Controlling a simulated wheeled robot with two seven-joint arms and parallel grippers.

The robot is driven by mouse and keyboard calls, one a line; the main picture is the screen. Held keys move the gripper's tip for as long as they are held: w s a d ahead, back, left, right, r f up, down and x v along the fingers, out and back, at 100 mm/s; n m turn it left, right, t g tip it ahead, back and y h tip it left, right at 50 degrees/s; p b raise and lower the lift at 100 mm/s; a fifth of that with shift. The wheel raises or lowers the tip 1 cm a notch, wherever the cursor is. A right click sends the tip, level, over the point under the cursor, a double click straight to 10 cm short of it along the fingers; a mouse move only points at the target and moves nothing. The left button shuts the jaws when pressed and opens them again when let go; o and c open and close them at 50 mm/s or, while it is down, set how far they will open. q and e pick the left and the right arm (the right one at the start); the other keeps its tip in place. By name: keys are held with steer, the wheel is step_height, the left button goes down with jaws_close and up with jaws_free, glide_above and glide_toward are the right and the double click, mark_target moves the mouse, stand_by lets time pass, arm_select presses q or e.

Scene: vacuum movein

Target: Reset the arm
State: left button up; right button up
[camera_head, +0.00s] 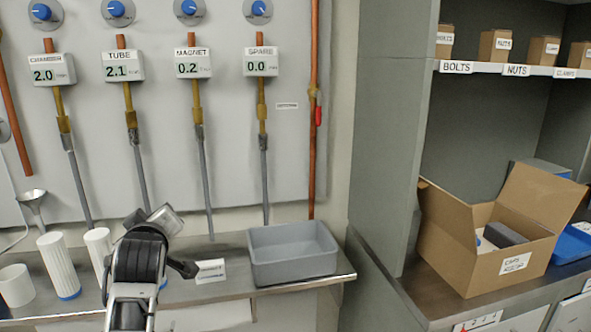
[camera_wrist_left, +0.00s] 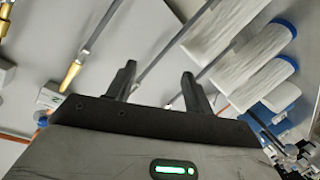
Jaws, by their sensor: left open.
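My left arm (camera_head: 138,262) rises from the bottom of the head view, in front of the steel shelf. Its fingertips are hard to make out there. In the left wrist view my left gripper (camera_wrist_left: 158,85) shows two dark fingers spread apart with nothing held between them. A grey pipe and the pale wall panel lie behind the fingers. My right arm and right gripper are in neither view.
White ribbed cylinders (camera_head: 59,265) stand on the steel shelf left of my arm. A grey bin (camera_head: 292,268) and a small label card (camera_head: 210,271) are to its right. Gauges and pipes line the wall behind. An open cardboard box (camera_head: 468,262) stands in the right cabinet.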

arm_select(q)
steer(key=s+d+f+m+g+h, duration=0.1)
steer(key=s+d+f+m+h, duration=0.25)
steer(key=s+f, duration=0.55)
steer(key=s+d+f+m+g+h, duration=0.1)
steer(key=s+d+f+m+h, duration=0.3)
steer(key=f, duration=0.9)
steer(key=s+d+f+m+g, duration=0.1)
steer(key=s+f, duration=0.3)
steer(key=s, duration=0.5)
steer(key=s+d+f+m+g+h, duration=0.1)
steer(key=s+d+f+m, duration=0.3)
steer(key=s, duration=0.5)
steer(key=shift+s+d+f, duration=0.15)
steer(key=shift+f, duration=0.35)
